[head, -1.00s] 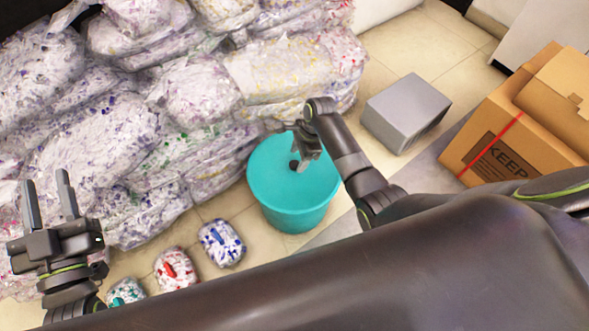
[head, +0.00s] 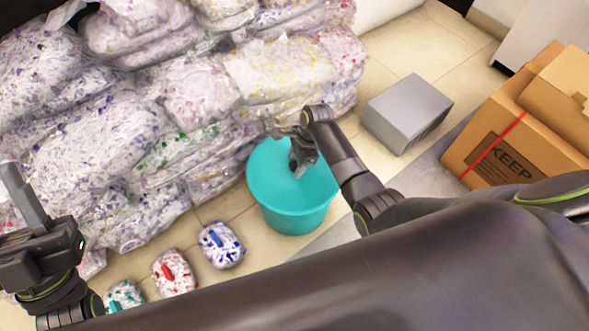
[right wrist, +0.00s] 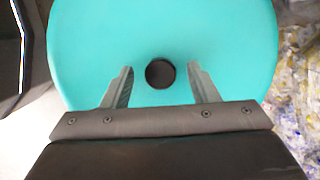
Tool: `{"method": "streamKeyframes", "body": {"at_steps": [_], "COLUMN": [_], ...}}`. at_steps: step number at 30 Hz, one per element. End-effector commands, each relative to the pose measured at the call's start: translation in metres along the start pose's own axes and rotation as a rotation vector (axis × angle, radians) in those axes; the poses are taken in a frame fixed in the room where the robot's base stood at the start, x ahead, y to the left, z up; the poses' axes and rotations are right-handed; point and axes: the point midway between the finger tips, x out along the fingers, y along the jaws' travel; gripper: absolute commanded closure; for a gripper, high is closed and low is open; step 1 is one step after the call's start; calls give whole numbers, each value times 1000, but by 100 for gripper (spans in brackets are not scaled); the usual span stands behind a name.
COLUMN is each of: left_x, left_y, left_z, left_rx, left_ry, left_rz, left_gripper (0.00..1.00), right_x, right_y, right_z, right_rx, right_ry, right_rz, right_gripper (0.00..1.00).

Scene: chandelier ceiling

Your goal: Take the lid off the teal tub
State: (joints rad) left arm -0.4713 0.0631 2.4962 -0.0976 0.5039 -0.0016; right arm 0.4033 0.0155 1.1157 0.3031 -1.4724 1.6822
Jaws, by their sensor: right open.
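The teal tub (head: 293,218) stands on the floor in the middle of the head view. Its flat teal lid (head: 268,178) is on it and fills much of the right wrist view (right wrist: 90,50). A dark round knob (right wrist: 160,74) sits on the lid. My right gripper (head: 298,168) is over the lid, open, and hides the knob in the head view. In the right wrist view its fingers (right wrist: 160,68) appear on either side of the knob, apart from it. My left gripper (head: 20,195) is at the left edge, away from the tub; only one finger shows clearly.
Clear bags of shredded paper (head: 180,90) are piled behind and left of the tub. Several small shred-filled packs (head: 221,245) lie on the floor at front left. A grey box (head: 405,112) and a cardboard box (head: 520,130) stand to the right.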

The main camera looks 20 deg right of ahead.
Motion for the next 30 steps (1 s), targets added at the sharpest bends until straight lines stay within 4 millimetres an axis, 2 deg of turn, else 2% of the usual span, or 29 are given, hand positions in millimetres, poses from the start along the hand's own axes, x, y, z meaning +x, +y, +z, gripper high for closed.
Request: {"method": "streamKeyframes", "body": {"at_steps": [4,15,26,30], "left_x": [0,0,1,0], "left_y": [0,0,0,-2], "left_z": [0,0,2,10], "left_rx": [0,0,-2,-9], "left_ry": [-1,-3,-10,-63], "left_rz": [0,0,-1,-5], "left_gripper": [64,64,64,64], "right_x": [0,0,-2,-4], "right_y": [0,0,0,0], "right_z": [0,0,0,1], "right_rx": [0,0,0,0], "right_ry": [0,0,0,0], "right_rz": [0,0,-1,0], "right_gripper": [49,97,98,98]}}
